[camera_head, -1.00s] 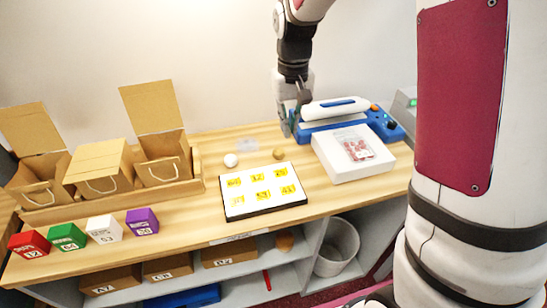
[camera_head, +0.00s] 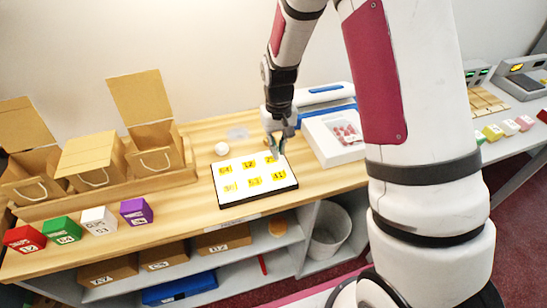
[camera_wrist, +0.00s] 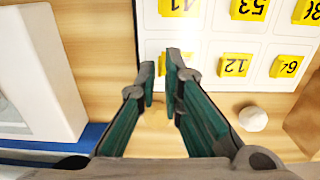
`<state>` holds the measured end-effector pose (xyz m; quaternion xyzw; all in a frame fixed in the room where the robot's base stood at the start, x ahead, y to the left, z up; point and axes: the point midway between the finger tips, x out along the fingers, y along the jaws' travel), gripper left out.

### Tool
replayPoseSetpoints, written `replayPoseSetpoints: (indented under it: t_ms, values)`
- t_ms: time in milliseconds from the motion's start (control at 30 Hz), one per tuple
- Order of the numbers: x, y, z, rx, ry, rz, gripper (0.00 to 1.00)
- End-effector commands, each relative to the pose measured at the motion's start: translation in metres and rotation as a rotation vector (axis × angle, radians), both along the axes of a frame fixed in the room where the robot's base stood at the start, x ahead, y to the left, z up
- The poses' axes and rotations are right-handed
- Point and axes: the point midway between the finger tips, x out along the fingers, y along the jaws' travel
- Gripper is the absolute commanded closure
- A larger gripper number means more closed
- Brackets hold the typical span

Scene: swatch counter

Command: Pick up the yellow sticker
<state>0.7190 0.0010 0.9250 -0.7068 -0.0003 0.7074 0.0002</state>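Several numbered yellow stickers lie in two rows on a white, dark-edged sheet (camera_head: 241,190) on the wooden counter. My gripper (camera_head: 275,152) points down at the sheet's far right corner, close to the top-right yellow sticker (camera_head: 270,160). In the wrist view, my gripper (camera_wrist: 161,78) has a narrow gap between its fingertips and holds nothing visible. A yellow sticker (camera_wrist: 163,63) shows just beyond the tips, partly hidden by them. Whether the tips touch the sheet cannot be told.
A white box (camera_head: 330,142) stands right of the sheet, before a blue device (camera_head: 345,105). A white ball (camera_head: 221,150) lies behind the sheet. Paper bags (camera_head: 150,145) and colored cubes (camera_head: 137,211) stand left. Counter left of the sheet is partly clear.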

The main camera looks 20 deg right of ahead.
Motion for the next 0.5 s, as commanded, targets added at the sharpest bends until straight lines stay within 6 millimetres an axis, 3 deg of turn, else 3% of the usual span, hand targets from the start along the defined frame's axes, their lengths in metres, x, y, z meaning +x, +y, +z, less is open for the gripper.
replayPoseSetpoints:
  t_ms: [133, 400, 500]
  values:
    - [0.000, 0.000, -0.016, 0.000, 0.002, 0.000, 0.92]
    - [0.001, 0.000, -0.018, 0.000, -0.001, 0.000, 0.92]
    - [0.001, 0.000, -0.018, 0.000, -0.001, 0.000, 1.00]
